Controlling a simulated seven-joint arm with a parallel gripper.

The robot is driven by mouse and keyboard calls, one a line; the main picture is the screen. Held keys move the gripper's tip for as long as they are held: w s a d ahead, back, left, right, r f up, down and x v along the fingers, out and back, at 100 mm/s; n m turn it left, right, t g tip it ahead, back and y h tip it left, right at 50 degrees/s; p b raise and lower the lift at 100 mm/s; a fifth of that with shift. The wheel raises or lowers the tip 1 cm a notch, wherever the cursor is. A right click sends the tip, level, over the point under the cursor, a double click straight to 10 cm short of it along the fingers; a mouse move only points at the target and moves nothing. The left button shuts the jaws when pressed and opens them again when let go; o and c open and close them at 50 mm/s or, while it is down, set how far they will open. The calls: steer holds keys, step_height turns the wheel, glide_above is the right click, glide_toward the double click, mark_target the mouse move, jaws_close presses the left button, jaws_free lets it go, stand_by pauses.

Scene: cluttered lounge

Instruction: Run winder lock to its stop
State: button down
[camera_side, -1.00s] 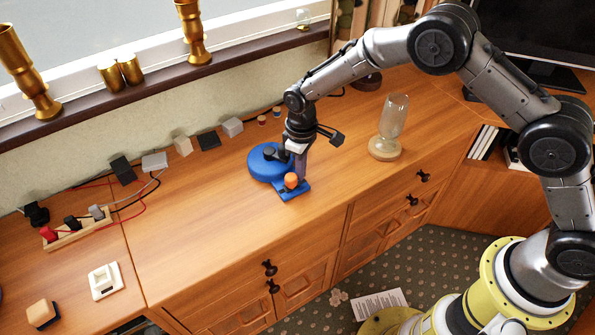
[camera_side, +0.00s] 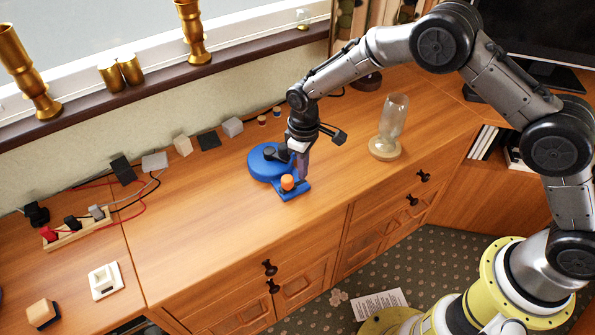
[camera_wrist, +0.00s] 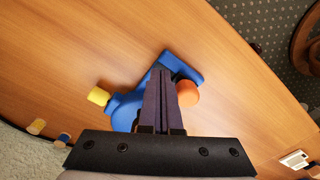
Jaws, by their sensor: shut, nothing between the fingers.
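The winder is a blue round body (camera_side: 262,166) with a flat blue arm (camera_side: 295,192) reaching toward the cabinet's front edge. An orange knob (camera_side: 287,183), apparently the winder lock, stands on that arm; it also shows in the wrist view (camera_wrist: 187,93). My gripper (camera_side: 303,179) is shut and empty, pointing down just right of the knob. In the wrist view the closed fingers (camera_wrist: 159,74) lie over the blue arm, right beside the orange knob. They look very close to it; contact is not clear. A yellow knob (camera_wrist: 98,96) shows at the winder's other side.
A glass bottle on a round wooden base (camera_side: 384,150) stands to the right. Small grey and black blocks (camera_side: 208,139) line the wall behind. A power strip with cables (camera_side: 75,232) and a white switch (camera_side: 104,281) are at the left. The wood top between is clear.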

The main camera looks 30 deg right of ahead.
step_height(320, 180, up, 7)
stand_by(0.8)
steer(key=shift+d, duration=0.1)
steer(key=d+r+m+t, duration=0.15)
steer(key=d+r, duration=0.25)
steer(key=r, duration=0.9)
steer(key=s+d+r+m+t, duration=0.1)
steer(key=s+d+r+t, duration=0.1)
steer(key=s+d+r, duration=0.3)
steer(key=s+d+r+t, duration=0.1)
steer(key=s+d+r, duration=0.25)
steer(key=r, duration=0.35)
steer(key=s+d+r+m+t, duration=0.1)
steer(key=s+d+r, duration=0.1)
steer(key=s, duration=0.5)
steer(key=s+d+r+m+t, duration=0.1)
steer(key=s+d, duration=0.1)
steer(key=s, duration=0.5)
steer(key=s+f+m, duration=0.1)
steer(key=s+f, duration=0.6)
steer(key=s, duration=0.2)
steer(key=shift+s+d+f+g, duration=0.15)
steer(key=shift+s+d+g, duration=0.2)
steer(key=shift+s+g, duration=0.1)
